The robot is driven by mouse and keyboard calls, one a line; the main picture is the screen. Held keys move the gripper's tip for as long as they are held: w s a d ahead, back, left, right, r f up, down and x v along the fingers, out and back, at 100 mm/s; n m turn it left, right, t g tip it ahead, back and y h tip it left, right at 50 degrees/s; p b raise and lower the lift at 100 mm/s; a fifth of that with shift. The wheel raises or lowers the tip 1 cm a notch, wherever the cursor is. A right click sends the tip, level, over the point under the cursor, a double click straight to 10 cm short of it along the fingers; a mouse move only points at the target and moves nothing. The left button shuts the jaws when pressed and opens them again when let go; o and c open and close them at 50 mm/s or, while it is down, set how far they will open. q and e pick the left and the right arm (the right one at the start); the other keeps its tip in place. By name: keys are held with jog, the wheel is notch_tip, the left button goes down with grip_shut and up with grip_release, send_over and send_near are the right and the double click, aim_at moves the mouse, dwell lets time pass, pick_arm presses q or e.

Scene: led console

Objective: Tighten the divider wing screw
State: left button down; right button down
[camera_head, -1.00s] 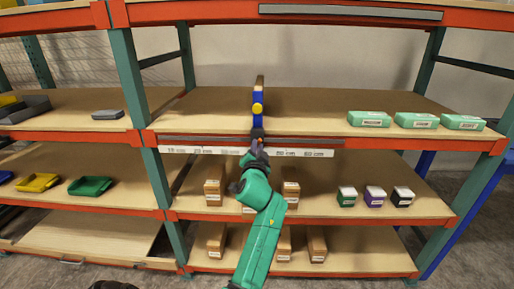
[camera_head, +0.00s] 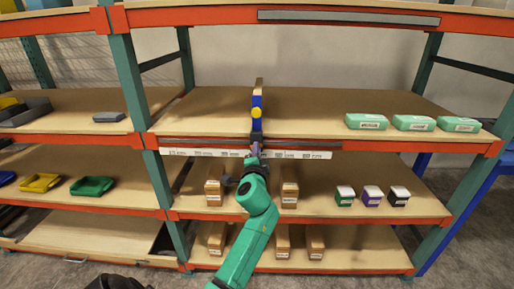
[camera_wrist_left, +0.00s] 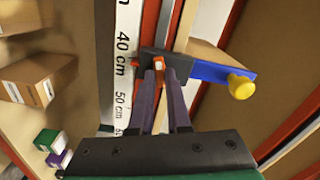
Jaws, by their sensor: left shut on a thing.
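The divider (camera_head: 257,102) stands on the upper shelf at its front edge, blue with a yellow knob (camera_head: 257,112). The wrist view shows its blue part (camera_wrist_left: 212,72), the yellow knob (camera_wrist_left: 241,87) and a dark clamp block at the shelf edge. The small orange wing screw (camera_wrist_left: 158,63) sits at this block, partly hidden by my fingers. My left gripper (camera_wrist_left: 158,80) is shut on the wing screw, its two fingertips on either side of it. In the head view my left gripper (camera_head: 256,150) is in front of the shelf edge.
A white centimetre scale (camera_head: 190,152) runs along the shelf front, passing behind my gripper. Green boxes (camera_head: 414,123) lie on the upper shelf at right. Brown cartons (camera_head: 289,192) and small boxes (camera_head: 372,195) stand on the shelf below. The upper shelf around the divider is clear.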

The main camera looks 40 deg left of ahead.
pick_arm(q)
jog(key=shift+a+m+p, duration=0.1)
jog(key=shift+m+p, duration=0.5)
jog(key=shift+m, duration=1)
jog(key=c, duration=0.9)
grip_release()
jog(key=shift+a, duration=0.1)
jog(key=shift+o, duration=0.2)
jog(key=b+v, duration=0.2)
jog(key=v, duration=1.2)
jog(key=shift+s+d, duration=0.2)
jog(key=shift+s, duration=0.05)
